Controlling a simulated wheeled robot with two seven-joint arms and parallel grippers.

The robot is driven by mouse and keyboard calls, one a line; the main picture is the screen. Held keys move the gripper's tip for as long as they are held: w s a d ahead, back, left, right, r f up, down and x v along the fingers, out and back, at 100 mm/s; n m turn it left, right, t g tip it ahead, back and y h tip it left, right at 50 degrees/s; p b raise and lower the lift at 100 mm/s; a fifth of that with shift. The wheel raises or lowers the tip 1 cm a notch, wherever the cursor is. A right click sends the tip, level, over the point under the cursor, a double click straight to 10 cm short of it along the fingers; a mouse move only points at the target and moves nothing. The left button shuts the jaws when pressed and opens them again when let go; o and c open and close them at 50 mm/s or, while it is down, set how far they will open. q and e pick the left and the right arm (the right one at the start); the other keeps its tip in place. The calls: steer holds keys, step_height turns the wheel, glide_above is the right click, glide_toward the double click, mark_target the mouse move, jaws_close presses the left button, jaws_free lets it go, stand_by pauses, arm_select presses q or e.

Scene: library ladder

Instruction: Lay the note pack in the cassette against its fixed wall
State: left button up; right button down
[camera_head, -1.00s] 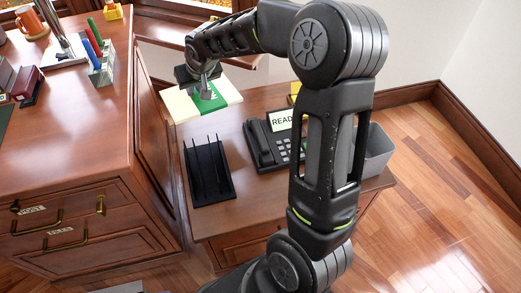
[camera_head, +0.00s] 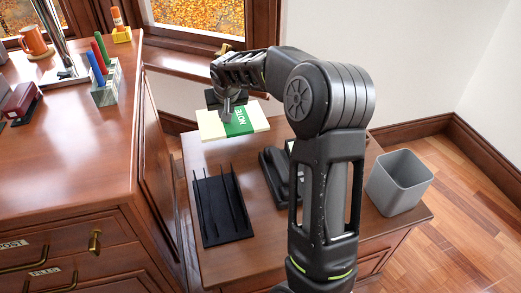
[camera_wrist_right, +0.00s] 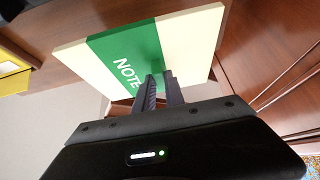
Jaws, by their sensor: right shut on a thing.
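The note pack (camera_head: 211,127) is a flat cream block with a green band lettered NOTE. My right gripper (camera_head: 227,112) is shut on its near edge and holds it in the air above the back of the side desk. In the right wrist view the fingers (camera_wrist_right: 161,84) close on the green band of the note pack (camera_wrist_right: 113,68). The cassette, a black tray (camera_head: 228,234) with thin upright dividers, stands on the side desk, below and nearer than the pack. I cannot tell which of its walls is fixed. My left gripper is out of view.
A black phone (camera_head: 272,172) stands right of the cassette, partly hidden by my right arm. A grey bin (camera_head: 400,183) is farther right. The large wooden desk (camera_head: 75,160) rises at the left with a pen holder (camera_head: 106,84). A window sill (camera_head: 185,58) runs behind.

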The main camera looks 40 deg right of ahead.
step_height(320, 180, down, 3)
steer(key=shift+f+b, duration=0.15)
steer(key=shift+b, duration=0.2)
steer(key=shift+f+b, duration=0.85)
steer(key=shift+f, duration=1.6)
steer(key=shift+f, duration=0.15)
steer(key=c, duration=1.9)
jaws_free()
steer(key=shift+f, duration=0.1)
steer(key=o, duration=0.5)
